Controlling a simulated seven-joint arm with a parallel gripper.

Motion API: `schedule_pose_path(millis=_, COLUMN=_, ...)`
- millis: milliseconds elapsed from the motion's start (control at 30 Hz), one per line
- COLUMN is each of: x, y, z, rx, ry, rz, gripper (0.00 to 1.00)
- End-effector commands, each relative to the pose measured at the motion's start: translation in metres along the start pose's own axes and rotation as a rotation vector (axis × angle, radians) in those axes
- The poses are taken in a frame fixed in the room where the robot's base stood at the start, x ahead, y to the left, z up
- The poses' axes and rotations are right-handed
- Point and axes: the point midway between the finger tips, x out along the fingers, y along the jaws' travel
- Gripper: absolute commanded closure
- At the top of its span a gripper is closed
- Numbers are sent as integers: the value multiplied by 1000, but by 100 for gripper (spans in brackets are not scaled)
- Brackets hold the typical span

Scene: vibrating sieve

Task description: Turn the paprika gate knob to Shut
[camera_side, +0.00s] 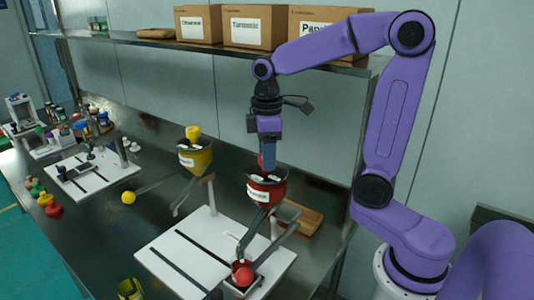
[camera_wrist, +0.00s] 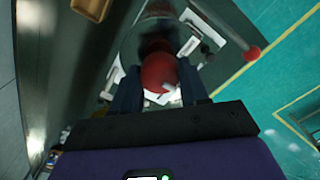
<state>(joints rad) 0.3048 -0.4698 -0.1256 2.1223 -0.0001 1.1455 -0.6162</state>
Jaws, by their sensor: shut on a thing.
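The red hopper (camera_side: 276,181) stands at the middle right with a white label too small to read; I take it as the paprika one. My gripper (camera_side: 268,163) points down over its mouth, shut on a red knob at the top. The red knob (camera_wrist: 160,72) shows in the wrist view between the two fingers of my gripper (camera_wrist: 158,84), with a pale pointer mark on it. In the side view the fingers mostly hide the knob. Any Shut marking is not legible.
A yellow hopper (camera_side: 196,161) with a yellow knob stands to the left. A shelf with boxes (camera_side: 255,27) runs behind.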

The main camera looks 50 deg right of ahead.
Motion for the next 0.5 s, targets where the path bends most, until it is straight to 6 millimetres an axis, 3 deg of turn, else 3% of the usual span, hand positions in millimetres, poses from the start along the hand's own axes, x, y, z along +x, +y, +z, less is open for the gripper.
schedule_pose_path(millis=467, x=-2, y=1, z=0, rx=14, ry=3, rz=3, gripper=86)
schedule_pose_path(millis=500, x=-2, y=1, z=0, rx=14, ry=3, rz=3, gripper=43)
